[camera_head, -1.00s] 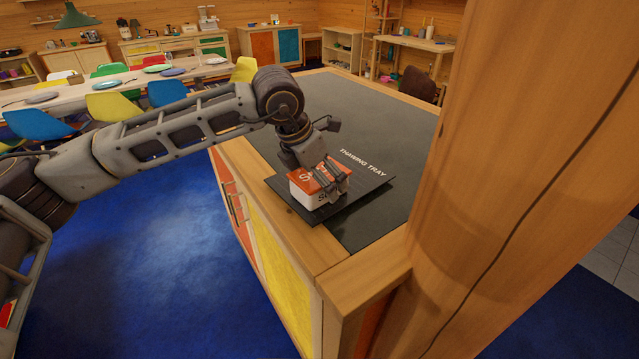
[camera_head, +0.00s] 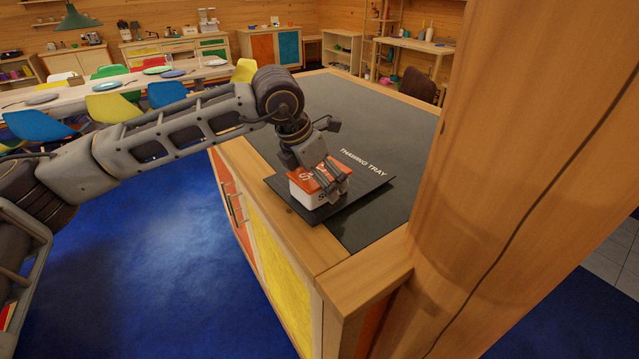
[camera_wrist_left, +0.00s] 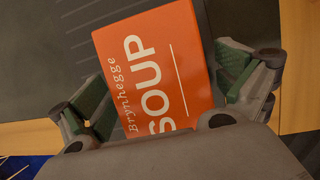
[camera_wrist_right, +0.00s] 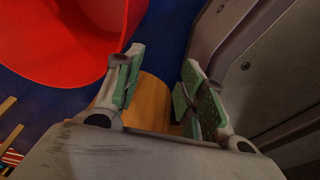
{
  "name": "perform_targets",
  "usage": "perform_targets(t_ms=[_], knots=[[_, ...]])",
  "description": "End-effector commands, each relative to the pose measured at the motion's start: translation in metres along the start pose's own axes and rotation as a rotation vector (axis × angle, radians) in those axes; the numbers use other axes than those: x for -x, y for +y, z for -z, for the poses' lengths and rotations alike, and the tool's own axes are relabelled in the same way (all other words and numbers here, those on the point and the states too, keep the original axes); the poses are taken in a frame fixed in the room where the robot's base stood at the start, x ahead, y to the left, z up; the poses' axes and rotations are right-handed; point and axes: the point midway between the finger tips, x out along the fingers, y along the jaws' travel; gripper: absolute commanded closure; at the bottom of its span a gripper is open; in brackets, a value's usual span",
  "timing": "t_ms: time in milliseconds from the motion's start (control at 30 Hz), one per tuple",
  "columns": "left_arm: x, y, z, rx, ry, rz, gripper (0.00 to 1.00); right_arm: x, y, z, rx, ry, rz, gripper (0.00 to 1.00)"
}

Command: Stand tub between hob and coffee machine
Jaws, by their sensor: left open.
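The tub, an orange-lidded white box marked "SOUP" (camera_head: 304,194), stands upright on a dark tray marked "THAWING TRAY" (camera_head: 368,193), near the front edge of the island. My left gripper (camera_head: 332,186) is at the tub from above, its fingers beside it. In the left wrist view the lid (camera_wrist_left: 150,75) lies between the open fingers, with gaps visible at both sides. My right gripper (camera_wrist_right: 163,80) is open and empty, away from the tub. I cannot make out a hob or a coffee machine for sure.
A wooden post (camera_head: 520,150) rises close to the island's right side. The dark island top (camera_head: 345,105) beyond the tray is clear. A dining table (camera_head: 130,82) with chairs and plates and back counters (camera_head: 175,46) are to the left. A red round object (camera_wrist_right: 70,35) is near my right gripper.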

Motion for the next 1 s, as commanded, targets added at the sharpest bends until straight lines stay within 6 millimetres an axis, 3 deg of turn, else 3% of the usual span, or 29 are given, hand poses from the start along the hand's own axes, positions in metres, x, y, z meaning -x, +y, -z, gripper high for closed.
perform_targets(t_ms=[467,1000], knots=[[-0.0006,0.0000,0.0002,0.000,0.000,0.000,0.00,-0.0015,0.0030,-0.0009,0.001,-0.001,-0.003,0.60],[0.0001,0.0000,-0.0003,0.000,-0.002,0.000,0.67,-0.0016,0.0013,-0.0003,0.001,0.000,-0.001,0.60]])
